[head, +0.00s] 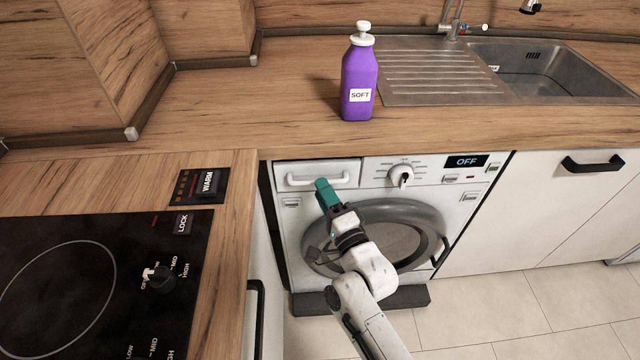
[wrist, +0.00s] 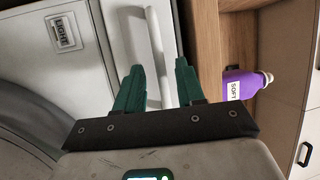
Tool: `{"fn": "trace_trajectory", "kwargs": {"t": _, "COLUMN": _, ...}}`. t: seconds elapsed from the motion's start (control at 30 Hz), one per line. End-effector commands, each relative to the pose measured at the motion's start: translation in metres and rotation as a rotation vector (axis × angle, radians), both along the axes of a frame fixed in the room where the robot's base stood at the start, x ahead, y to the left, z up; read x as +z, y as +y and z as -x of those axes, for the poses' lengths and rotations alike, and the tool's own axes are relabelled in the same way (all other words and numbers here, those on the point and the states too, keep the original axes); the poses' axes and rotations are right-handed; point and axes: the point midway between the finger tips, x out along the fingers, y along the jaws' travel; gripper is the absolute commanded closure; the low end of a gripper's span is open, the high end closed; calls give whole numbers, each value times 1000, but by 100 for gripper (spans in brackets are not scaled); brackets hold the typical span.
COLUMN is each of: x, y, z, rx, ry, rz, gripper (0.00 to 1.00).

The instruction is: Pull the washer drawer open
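The washer drawer (head: 345,168) is a white panel at the top left of the washer front (head: 450,200). It looks shut, flush with the front. Its white bar handle (head: 298,182) runs along it. My gripper (head: 322,184) has green fingers and is at the handle in the head view. In the wrist view my gripper (wrist: 158,66) is open, one finger on each side of the handle (wrist: 154,40), with gaps to the bar. I cannot tell how deep the fingers reach around it. The drawer face (wrist: 122,35) is beyond them.
A purple SOFT bottle (head: 358,85) stands on the wooden counter (head: 240,100) above the washer. The washer's knob (head: 401,176) and OFF display (head: 466,161) are right of the drawer. A cooktop (head: 90,270) lies at left. Free tiled floor (head: 490,310) is at right.

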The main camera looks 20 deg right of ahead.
Motion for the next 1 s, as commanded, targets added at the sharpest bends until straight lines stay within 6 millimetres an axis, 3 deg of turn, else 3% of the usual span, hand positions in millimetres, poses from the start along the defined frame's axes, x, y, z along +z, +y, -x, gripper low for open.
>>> {"fn": "trace_trajectory", "kwargs": {"t": 0.2, "x": 3, "y": 2, "z": -20, "rx": 1, "ry": 0, "rz": -1, "gripper": 62}}
{"fn": "trace_trajectory", "kwargs": {"t": 0.53, "x": 4, "y": 2, "z": -23, "rx": 1, "ry": 0, "rz": -1, "gripper": 62}}
{"fn": "trace_trajectory", "kwargs": {"t": 0.93, "x": 3, "y": 2, "z": -22, "rx": 1, "ry": 1, "rz": 0, "gripper": 99}}
{"fn": "trace_trajectory", "kwargs": {"t": 1.0, "x": 3, "y": 2, "z": -22, "rx": 1, "ry": 1, "rz": 0, "gripper": 100}}
